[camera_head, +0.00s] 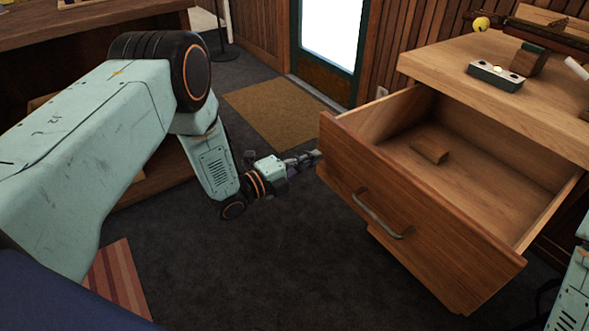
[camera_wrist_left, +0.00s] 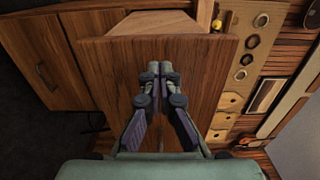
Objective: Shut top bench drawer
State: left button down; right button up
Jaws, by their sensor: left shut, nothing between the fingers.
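The top bench drawer (camera_head: 400,215) is pulled far out of the bench, with a metal bar handle (camera_head: 383,215) on its wooden front. My left gripper (camera_head: 316,156) is shut and empty at the left end of the drawer front; I cannot tell in the head view whether it touches. In the left wrist view, its closed fingertips (camera_wrist_left: 154,68) lie over the wooden drawer front (camera_wrist_left: 205,75), with no handle between them. My right gripper is out of view.
A small wooden block (camera_head: 429,150) lies inside the drawer. Another wooden counter (camera_head: 80,25) stands at the left. Dark floor (camera_head: 270,245) is clear left of the drawer.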

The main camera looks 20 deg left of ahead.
pick_arm(q)
jog(key=shift+w+d, duration=0.35)
jog(key=shift+w, duration=0.25)
